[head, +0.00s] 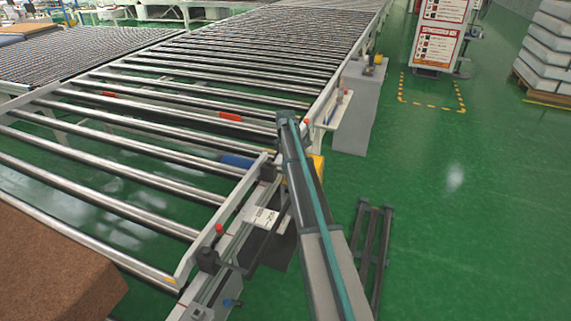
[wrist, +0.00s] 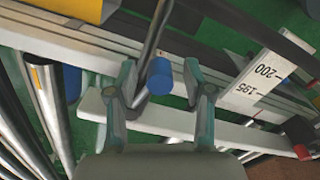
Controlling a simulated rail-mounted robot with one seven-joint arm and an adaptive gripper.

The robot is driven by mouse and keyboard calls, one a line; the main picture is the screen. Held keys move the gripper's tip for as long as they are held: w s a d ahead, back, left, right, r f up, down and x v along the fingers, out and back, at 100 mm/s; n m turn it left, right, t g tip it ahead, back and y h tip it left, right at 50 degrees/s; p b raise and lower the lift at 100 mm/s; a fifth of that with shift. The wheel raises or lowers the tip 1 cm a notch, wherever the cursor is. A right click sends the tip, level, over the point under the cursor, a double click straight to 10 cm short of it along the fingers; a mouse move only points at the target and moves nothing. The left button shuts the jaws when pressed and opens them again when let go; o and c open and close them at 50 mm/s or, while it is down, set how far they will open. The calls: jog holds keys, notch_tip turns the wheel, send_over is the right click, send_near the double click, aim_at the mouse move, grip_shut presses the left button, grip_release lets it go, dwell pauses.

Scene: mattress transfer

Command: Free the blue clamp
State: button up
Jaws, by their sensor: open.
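A short blue cylinder, which looks like the blue clamp's knob (wrist: 160,76), lies between my gripper's two fingertips (wrist: 158,88) in the wrist view. The fingers are open, one on each side; whether either touches it I cannot tell. A metal bar runs up beside the knob, and part of the clamp is hidden behind the fingers. In the head view my arm reaches up to the conveyor's side rail and hides most of this spot.
A roller conveyor (head: 150,152) fills the left, with a blue sleeve (head: 237,161) between rollers. A scale plate (head: 262,217) and a red knob (head: 218,228) sit along its near edge. A brown block (head: 50,270) stands lower left. A dark frame (head: 371,250) lies on clear green floor.

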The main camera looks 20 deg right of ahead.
jog(key=shift+c, duration=0.4)
grip_shut()
